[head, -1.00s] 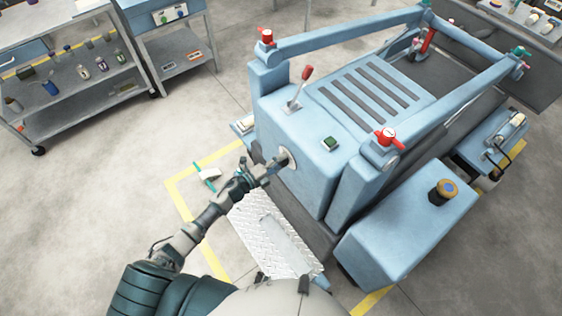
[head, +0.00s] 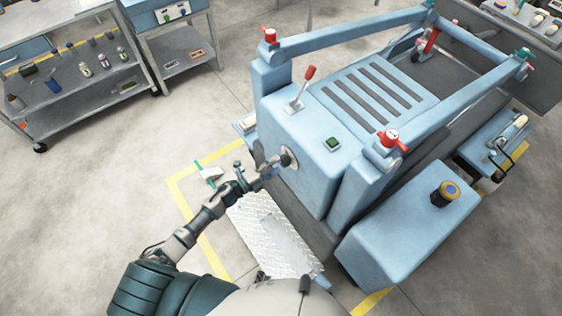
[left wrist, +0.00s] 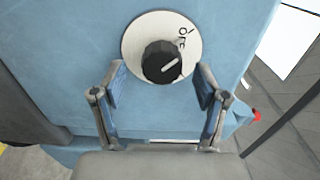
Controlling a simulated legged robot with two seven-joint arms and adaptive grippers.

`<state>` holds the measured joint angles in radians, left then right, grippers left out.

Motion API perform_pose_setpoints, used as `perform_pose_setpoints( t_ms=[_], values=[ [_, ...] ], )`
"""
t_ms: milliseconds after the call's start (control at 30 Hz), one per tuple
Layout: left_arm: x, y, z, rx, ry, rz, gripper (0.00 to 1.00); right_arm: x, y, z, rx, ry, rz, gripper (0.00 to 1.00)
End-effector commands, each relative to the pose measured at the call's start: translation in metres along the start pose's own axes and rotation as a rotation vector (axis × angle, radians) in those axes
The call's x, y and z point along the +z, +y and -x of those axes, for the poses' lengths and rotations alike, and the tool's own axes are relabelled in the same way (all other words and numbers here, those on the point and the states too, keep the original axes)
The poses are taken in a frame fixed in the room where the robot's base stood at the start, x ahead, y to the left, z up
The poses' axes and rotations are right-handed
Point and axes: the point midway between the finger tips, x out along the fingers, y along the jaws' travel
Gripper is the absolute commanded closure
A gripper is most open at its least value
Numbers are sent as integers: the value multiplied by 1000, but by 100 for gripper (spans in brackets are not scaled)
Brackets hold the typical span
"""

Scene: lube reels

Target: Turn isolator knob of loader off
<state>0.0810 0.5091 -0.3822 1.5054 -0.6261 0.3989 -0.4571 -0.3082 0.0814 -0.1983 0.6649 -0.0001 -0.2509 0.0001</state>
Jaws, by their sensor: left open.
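In the head view the knob plate (head: 290,157) sits on the front of the blue loader (head: 310,165). My left gripper (head: 268,165) is in front of it. In the left wrist view the left gripper (left wrist: 160,85) is open, with a finger on each side just below the knob and nothing held. My right gripper is not in view.
A red-topped lever (head: 303,87) and a green button (head: 332,143) are on the loader's top. A metal tread plate (head: 262,235) lies below the knob. Red valve handles (head: 389,138) sit on the frame. A shelf cart (head: 75,75) stands at upper left on open floor.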

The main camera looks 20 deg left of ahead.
Motion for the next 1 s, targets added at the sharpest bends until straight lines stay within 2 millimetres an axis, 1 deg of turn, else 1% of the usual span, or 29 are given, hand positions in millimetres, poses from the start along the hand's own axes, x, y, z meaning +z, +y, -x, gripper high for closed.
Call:
perform_pose_setpoints(
  t_ms=[33, 200, 300, 400, 567, 1000],
  values=[
    [0, 2, 14, 4, -2, 2, 27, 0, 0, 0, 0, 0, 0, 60],
    [1, 3, 51, 4, -2, 1, 27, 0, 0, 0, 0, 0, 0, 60],
    [2, 2, 68, 3, -2, 3, 27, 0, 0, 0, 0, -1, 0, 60],
    [3, 2, 79, 2, -3, 3, 27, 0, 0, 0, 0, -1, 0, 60],
    [3, 1, 86, 0, -2, 1, 27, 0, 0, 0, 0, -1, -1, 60],
    [3, 1, 86, 0, -2, 2, 27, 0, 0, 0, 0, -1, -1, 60]
  ],
)
